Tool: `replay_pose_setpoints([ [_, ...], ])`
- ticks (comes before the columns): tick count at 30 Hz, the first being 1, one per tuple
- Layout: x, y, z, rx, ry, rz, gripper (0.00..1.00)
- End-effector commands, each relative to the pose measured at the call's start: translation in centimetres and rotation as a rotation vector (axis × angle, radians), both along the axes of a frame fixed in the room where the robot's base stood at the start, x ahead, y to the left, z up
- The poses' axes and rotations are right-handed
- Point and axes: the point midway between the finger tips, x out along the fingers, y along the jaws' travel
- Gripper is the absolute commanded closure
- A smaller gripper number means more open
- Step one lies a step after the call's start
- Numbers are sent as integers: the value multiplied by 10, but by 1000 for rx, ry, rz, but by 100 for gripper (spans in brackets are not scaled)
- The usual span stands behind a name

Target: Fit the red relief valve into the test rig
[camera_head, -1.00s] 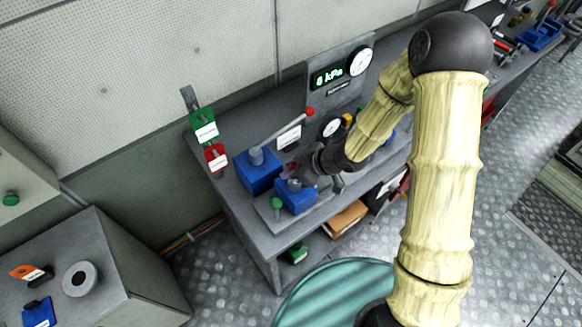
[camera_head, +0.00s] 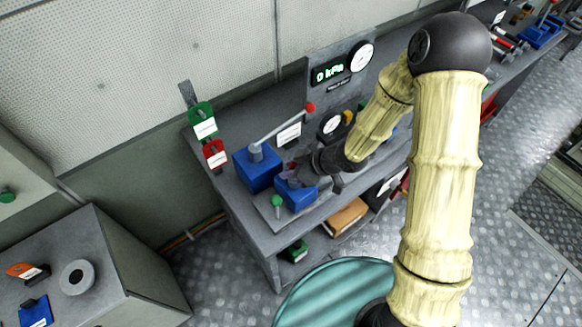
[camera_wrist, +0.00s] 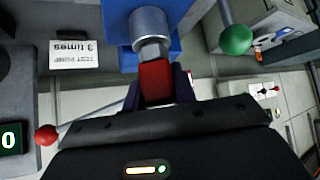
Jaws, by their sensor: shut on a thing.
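The red relief valve (camera_wrist: 157,82) is between the fingers of my gripper (camera_wrist: 158,88), which is shut on it. The valve's grey metal end points at the silver cylindrical port (camera_wrist: 150,27) on the blue test rig block (camera_wrist: 185,40). The two line up and look to meet; I cannot tell how deep the end sits. In the head view my gripper (camera_head: 308,172) is at the rig's blue block (camera_head: 298,197), and the valve is mostly hidden there.
A blue hand pump (camera_head: 256,170) with a red-knobbed lever stands beside the rig. A green knob (camera_head: 277,201) rises at its front. Green (camera_head: 202,122) and red (camera_head: 215,154) tags hang at the bench's left end. A gauge panel (camera_head: 340,75) stands behind.

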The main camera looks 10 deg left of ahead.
Motion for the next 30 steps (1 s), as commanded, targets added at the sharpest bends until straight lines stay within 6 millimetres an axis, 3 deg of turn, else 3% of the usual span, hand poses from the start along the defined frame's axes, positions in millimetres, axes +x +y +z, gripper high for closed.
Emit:
replay_pose_setpoints([
  [8,0,0,-1,1,0,0,99],
  [9,0,0,-1,1,-1,1,71],
  [13,0,0,-1,1,-1,1,48],
  [23,0,-1,0,0,-1,-1,48],
  [30,-2,-19,17,0,-4,-2,48],
])
